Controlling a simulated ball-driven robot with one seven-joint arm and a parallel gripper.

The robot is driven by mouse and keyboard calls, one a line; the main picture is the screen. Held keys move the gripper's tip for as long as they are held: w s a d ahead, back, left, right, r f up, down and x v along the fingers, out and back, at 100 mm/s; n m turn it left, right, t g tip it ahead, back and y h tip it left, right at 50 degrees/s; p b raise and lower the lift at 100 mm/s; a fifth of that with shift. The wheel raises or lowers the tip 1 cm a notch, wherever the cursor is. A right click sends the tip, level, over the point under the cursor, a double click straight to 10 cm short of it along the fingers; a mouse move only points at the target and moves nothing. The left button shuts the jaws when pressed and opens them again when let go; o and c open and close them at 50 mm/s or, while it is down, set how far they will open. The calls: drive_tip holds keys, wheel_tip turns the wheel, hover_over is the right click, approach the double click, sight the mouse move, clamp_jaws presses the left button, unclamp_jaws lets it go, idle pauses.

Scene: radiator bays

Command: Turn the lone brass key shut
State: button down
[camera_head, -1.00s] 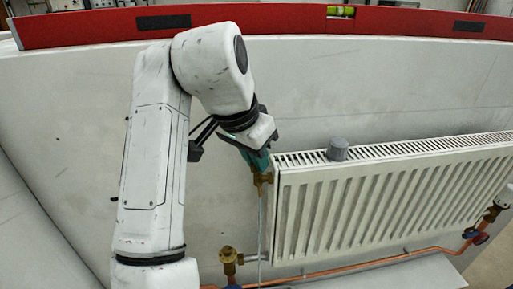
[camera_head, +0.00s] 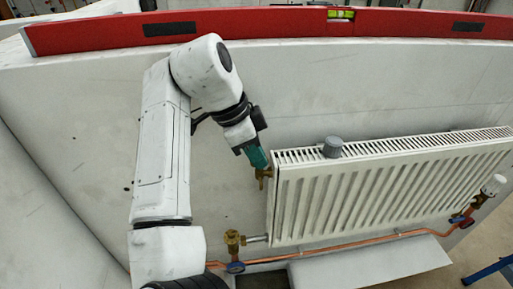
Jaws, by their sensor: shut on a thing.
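The brass key (camera_head: 263,174) sits at the upper left corner of the white radiator (camera_head: 385,190), on its bleed fitting. My gripper (camera_head: 260,163) reaches down to it from the upper left, its teal fingers at the key. The fingers are shut on the brass key, though the contact is small and partly hidden by the fingers. The key's exact angle is too small to tell.
A grey cap (camera_head: 333,147) sits on the radiator's top grille. A brass valve (camera_head: 232,241) and copper pipe (camera_head: 345,245) run below. A white valve head (camera_head: 494,184) is at the right end. A red spirit level (camera_head: 260,25) lies along the wall top.

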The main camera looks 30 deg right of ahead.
idle(0.5)
drive_tip(key=c, duration=1.5)
unclamp_jaws()
drive_tip(key=shift+c, duration=0.2)
drive_tip(key=v, duration=1)
drive_tip(key=shift+r+b, duration=0.3)
